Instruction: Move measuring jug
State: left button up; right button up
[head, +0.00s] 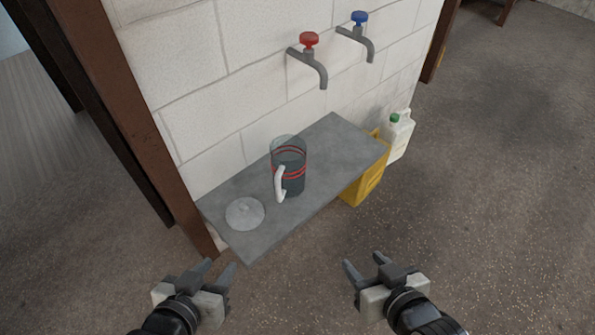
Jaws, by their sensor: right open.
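The measuring jug (291,160) stands upright on the grey shelf (330,146) against the wall. It is clear with dark contents, red bands and a white handle on its near left side. A round pale lid-like disc (245,213) with a small knob lies flat on the shelf to the jug's left. My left gripper (221,268) is in front of the shelf's near left end, with its fingers apart and nothing between them. My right gripper (364,264) is open and empty, in front of and to the right of the shelf. Both are apart from the jug.
A red-topped tap (309,60) and a blue-topped tap (358,37) stick out of the wall above the shelf. A yellow container (365,180) and a white canister (398,136) stand by the shelf's right end. A brown post (135,130) borders the left. Floor at right is clear.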

aim_at(288, 151)
jog(key=u, duration=2.6)
jog(key=k, duration=1.35)
jog(key=z, duration=2.3)
